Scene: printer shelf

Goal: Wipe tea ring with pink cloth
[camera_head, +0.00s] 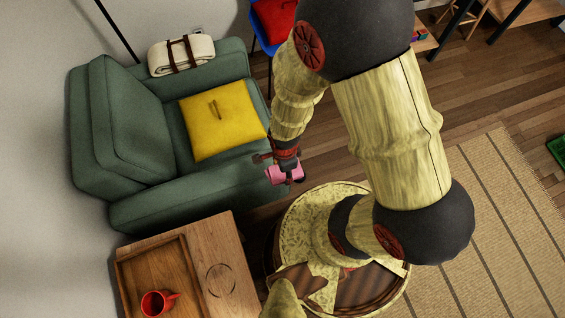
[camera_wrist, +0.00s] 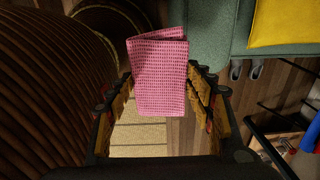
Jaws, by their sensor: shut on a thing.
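The pink cloth (camera_wrist: 158,78) is a folded waffle-weave piece between the fingers of my gripper (camera_wrist: 160,92), which is shut on it. In the head view the cloth (camera_head: 284,174) hangs in the air at the end of my gripper (camera_head: 283,158), beside the front of the armchair's arm. The tea ring (camera_head: 221,281) is a dark circle on the bare right part of the wooden side table (camera_head: 212,236). My gripper is above and to the right of the table, apart from it. The wrist view does not show the ring.
A wooden tray (camera_head: 122,272) with a red mug (camera_head: 158,303) takes up the table's left part. A green armchair (camera_head: 165,205) with a yellow cushion (camera_head: 222,120) and a rolled cream blanket (camera_head: 181,55) stands behind it. A striped rug (camera_head: 480,230) lies right.

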